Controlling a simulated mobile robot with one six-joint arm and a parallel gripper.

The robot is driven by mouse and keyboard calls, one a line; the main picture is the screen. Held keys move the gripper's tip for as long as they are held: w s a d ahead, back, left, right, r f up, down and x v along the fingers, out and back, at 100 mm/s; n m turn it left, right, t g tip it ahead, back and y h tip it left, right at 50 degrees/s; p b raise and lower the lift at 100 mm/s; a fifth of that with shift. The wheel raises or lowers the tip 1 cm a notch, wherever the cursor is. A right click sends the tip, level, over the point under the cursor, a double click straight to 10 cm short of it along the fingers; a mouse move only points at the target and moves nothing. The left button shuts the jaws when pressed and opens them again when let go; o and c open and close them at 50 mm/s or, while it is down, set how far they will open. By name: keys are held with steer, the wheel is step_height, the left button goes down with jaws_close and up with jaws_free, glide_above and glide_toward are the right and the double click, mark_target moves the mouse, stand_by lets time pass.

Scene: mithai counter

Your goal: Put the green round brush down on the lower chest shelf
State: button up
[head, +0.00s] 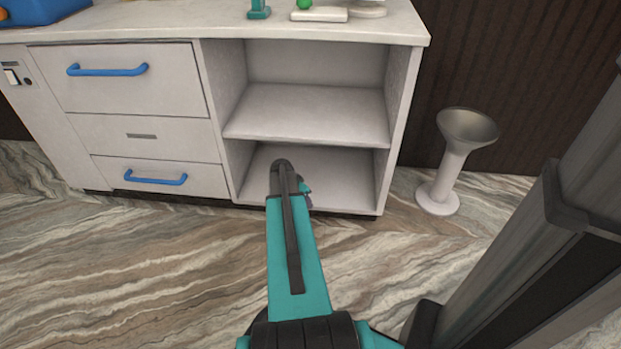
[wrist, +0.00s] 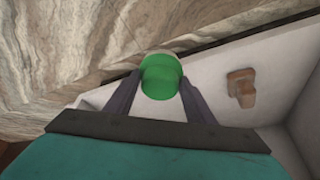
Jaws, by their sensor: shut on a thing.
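The green round brush (wrist: 160,70) is between the two dark fingers of my gripper (wrist: 160,84) in the wrist view, and my gripper is shut on it. The lower chest shelf (head: 345,182) is the bottom open bay of the white chest in the head view. My gripper (head: 304,193) is at the front of that bay, below the middle board. My arm hides part of the bay, and I cannot make out the brush in the head view. In the wrist view the brush is over the shelf's front edge, with the marbled floor beyond. I cannot tell whether it touches the shelf.
A small brown block-like thing (wrist: 241,87) sits on the white surface, right of the brush. The middle board (head: 310,112) is above my gripper. Drawers with blue handles (head: 155,178) are at left. A white pedestal with a grey bowl (head: 456,150) stands right of the chest.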

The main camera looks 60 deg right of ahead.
steer(key=shift+m, duration=0.4)
steer(key=s+f, duration=0.1)
steer(key=s+d+f, duration=0.1)
steer(key=s+f, duration=0.1)
steer(key=shift+s, duration=0.1)
steer(key=s+d+b, duration=0.1)
steer(key=d, duration=0.3)
steer(key=s+d+b, duration=0.1)
steer(key=d, duration=0.3)
steer(key=s+d+b, duration=0.1)
steer(key=d+b, duration=0.1)
steer(key=d, duration=0.2)
steer(key=shift+s+d, duration=0.2)
steer(key=shift+s, duration=0.1)
steer(key=shift+s+d, duration=0.15)
steer(key=shift+d, duration=0.2)
steer(key=shift+s+d+f+b, duration=0.2)
steer(key=shift+d+b, duration=0.2)
steer(key=shift+d, duration=0.3)
steer(key=shift+s+d+f+b, duration=0.2)
steer(key=shift+d+b, duration=0.2)
steer(key=shift+d, duration=0.35)
steer(key=shift+s+d+f+b, duration=0.1)
steer(key=shift+s+d+b, duration=0.1)
steer(key=shift+d+b, duration=0.35)
steer(key=shift+d+f, duration=0.1)
steer(key=shift+f, duration=0.1)
